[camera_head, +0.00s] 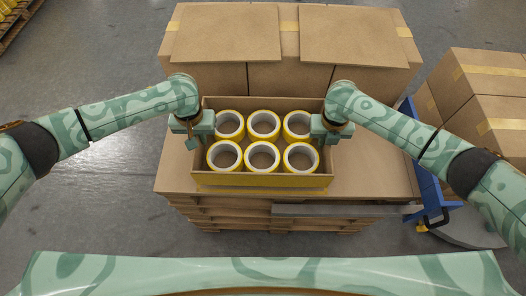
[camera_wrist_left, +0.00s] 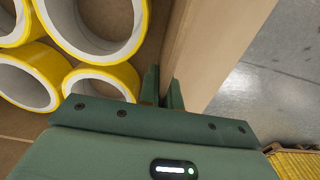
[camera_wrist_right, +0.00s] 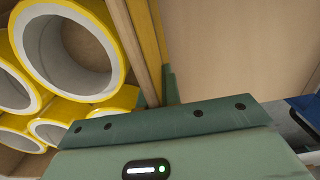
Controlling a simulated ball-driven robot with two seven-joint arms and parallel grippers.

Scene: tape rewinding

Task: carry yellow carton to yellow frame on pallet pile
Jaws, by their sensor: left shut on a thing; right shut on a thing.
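The yellow carton (camera_head: 258,180) is an open cardboard box with a yellow band on its front. It holds several yellow tape rolls (camera_head: 263,124) in two rows and sits over the middle of the pallet pile (camera_head: 370,180). My left gripper (camera_head: 201,136) is shut on the carton's left wall, which shows in the left wrist view (camera_wrist_left: 187,45). My right gripper (camera_head: 321,136) is shut on its right wall, seen in the right wrist view (camera_wrist_right: 146,45). A thin yellow line, perhaps the yellow frame (camera_head: 262,190), shows under the carton's front edge; the rest is hidden. I cannot tell whether the carton touches the pile.
Large closed cartons (camera_head: 290,70) stand behind the yellow carton. More taped cartons (camera_head: 490,85) are stacked at the right, beside a blue metal part (camera_head: 432,197). A grey slab (camera_head: 340,210) lies at the pile's front edge. The floor at the left (camera_head: 105,180) is clear.

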